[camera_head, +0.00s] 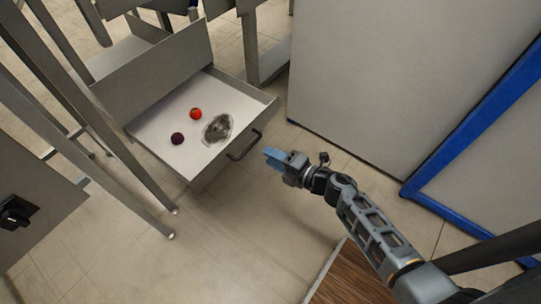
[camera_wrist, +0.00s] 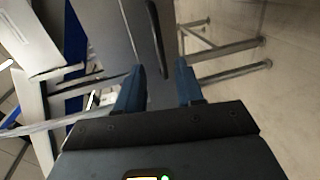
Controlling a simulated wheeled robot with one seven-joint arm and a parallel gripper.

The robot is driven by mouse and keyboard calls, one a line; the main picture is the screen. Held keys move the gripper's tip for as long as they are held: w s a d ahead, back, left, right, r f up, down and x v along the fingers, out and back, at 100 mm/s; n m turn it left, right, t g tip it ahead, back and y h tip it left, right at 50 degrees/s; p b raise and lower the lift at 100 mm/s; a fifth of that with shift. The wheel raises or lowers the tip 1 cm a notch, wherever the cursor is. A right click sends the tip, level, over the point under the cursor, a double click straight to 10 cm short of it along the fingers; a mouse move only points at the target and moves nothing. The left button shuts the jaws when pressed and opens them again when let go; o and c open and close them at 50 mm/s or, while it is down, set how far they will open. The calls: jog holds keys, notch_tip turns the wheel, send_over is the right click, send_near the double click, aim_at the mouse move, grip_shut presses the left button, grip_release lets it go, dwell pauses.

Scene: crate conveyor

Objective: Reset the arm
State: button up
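My gripper (camera_head: 273,155) hangs in the air just right of the open drawer's handle (camera_head: 245,145) in the head view, apart from it. In the wrist view my gripper (camera_wrist: 159,78) has its two blue fingers spread, with nothing between them. A grey panel with a dark bar handle (camera_wrist: 155,28) shows beyond the fingertips. My arm reaches in from the lower right of the head view.
The pulled-out drawer (camera_head: 207,176) holds a red ball (camera_head: 196,114), a dark purple ball (camera_head: 177,139) and a grey mottled patch or flat item (camera_head: 217,128). A large grey panel (camera_head: 365,80) stands right, a wooden surface (camera_head: 350,275) lies below my arm.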

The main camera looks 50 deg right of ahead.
dwell(0.4)
jog(key=s+a+r+m, duration=0.5)
jog(key=s+r+m, duration=0.1)
jog(key=s+r, duration=0.2)
jog(key=s+a+r+m, duration=0.5)
jog(key=s+r+m, duration=0.1)
jog(key=s+r, duration=0.3)
jog(key=s+a+r+m, duration=0.5)
jog(key=s+r+m, duration=0.1)
jog(key=s+r, duration=0.3)
jog(key=shift+r+g, duration=0.3)
jog(key=shift+g, duration=0.1)
